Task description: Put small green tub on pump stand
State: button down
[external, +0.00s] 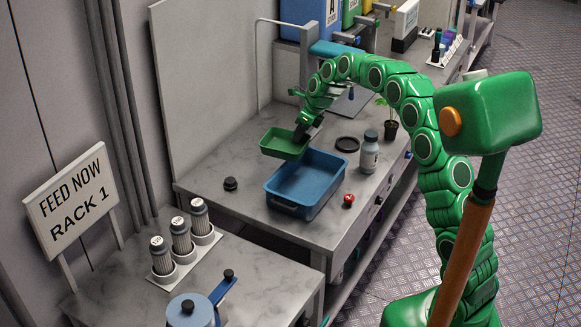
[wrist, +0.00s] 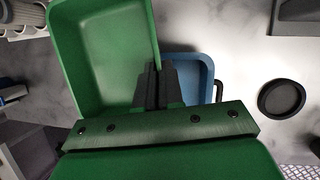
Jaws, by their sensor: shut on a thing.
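The small green tub (external: 284,145) is held in the air above the back left part of the blue tub, over the long marble-topped bench. My gripper (external: 303,133) is shut on the tub's right rim. In the wrist view the tub (wrist: 100,55) fills the upper left, looks empty, and my fingers (wrist: 157,85) pinch its wall. A nearer marble-topped stand (external: 245,277) at the lower left carries a grey and blue device with a lever (external: 192,309), possibly the pump; I cannot tell for sure.
The blue tub (external: 290,207) stands on the long bench near a red ball (external: 348,200), a bottle (external: 369,155), a black dish (external: 347,144) and a black knob (external: 230,184). Several filter cylinders (external: 181,238) and a "FEED NOW RACK 1" sign (external: 72,199) stand at left.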

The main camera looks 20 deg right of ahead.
jog(key=shift+s+r, duration=0.1)
jog(key=shift+s, duration=0.05)
jog(key=s+a+f+n+g, duration=0.1)
jog(key=s+a+n, duration=0.1)
jog(key=s+a, duration=0.2)
jog(key=s+a+f+n+g, duration=0.1)
jog(key=s+a+n, duration=0.2)
jog(key=s, duration=0.3)
jog(key=s+a+f+n+g, duration=0.1)
jog(key=s+a+n, duration=0.1)
jog(key=s+a, duration=0.3)
jog(key=shift+s+n, duration=0.3)
jog(key=shift+s, duration=0.3)
jog(key=s+a+f+n+g+h, duration=0.1)
jog(key=s+a+n, duration=0.25)
jog(key=s, duration=0.65)
jog(key=s+a+f+n+g+h, duration=0.15)
jog(key=s+n, duration=0.35)
jog(key=s, duration=0.5)
send_over(235, 263)
jog(key=d, duration=0.2)
jog(key=shift+y, duration=0.25)
jog(key=f, duration=0.8)
jog(key=shift+w+f, duration=0.3)
jog(key=shift+w, duration=0.05)
jog(key=shift+w+a+f, duration=0.4)
jog(key=shift+a+f, duration=0.15)
jog(key=shift+f, duration=1.8)
